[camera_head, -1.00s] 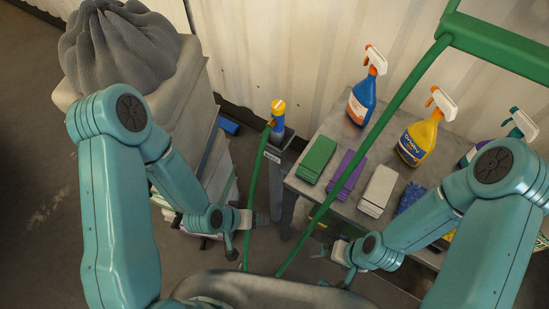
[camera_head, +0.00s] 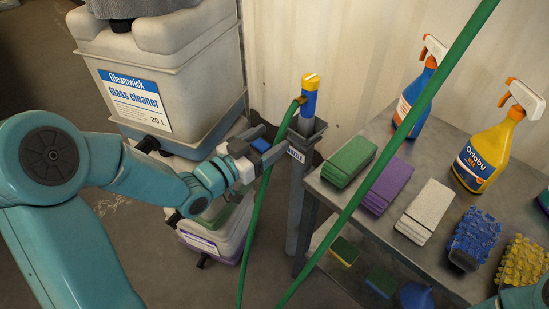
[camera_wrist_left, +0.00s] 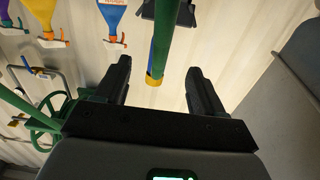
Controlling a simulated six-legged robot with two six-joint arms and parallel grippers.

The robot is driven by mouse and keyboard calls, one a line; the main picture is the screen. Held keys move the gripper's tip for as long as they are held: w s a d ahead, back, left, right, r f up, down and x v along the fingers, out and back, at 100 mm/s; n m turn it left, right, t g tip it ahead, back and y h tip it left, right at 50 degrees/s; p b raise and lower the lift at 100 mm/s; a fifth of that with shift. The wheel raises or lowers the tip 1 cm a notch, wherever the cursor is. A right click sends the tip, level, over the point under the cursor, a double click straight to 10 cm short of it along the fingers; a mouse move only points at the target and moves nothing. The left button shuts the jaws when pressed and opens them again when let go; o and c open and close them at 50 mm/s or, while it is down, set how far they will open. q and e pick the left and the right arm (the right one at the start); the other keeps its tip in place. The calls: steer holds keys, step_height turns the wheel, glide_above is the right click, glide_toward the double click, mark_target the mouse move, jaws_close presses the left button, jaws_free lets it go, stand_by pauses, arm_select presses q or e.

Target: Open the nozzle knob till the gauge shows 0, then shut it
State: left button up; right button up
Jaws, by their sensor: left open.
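The nozzle (camera_head: 309,103) has a blue body and a yellow knob (camera_head: 311,80) on top. It stands upright in a grey post holder (camera_head: 297,215), with a green hose (camera_head: 259,210) running down from it. My left gripper (camera_head: 267,143) is open, below and left of the knob, close to the hose and post. In the left wrist view, the nozzle's yellow end (camera_wrist_left: 154,80) shows between my open left fingers (camera_wrist_left: 158,84), beyond them, beside the green hose (camera_wrist_left: 164,40). The gauge cannot be made out in either view. My right gripper is not in view.
Stacked glass cleaner containers (camera_head: 190,50) stand left of the post. A grey table (camera_head: 385,225) at the right holds coloured blocks (camera_head: 387,184), spray bottles (camera_head: 487,150) and brushes (camera_head: 472,236). A green bar (camera_head: 400,135) slants across the front. A pale corrugated wall (camera_head: 300,35) is behind.

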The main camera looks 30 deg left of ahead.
mark_target(312, 111)
arm_select(q)
steer(key=x, duration=1.6)
steer(key=shift+w+a+f, duration=0.15)
steer(key=shift+w+f, duration=0.05)
steer(key=shift+f, duration=0.05)
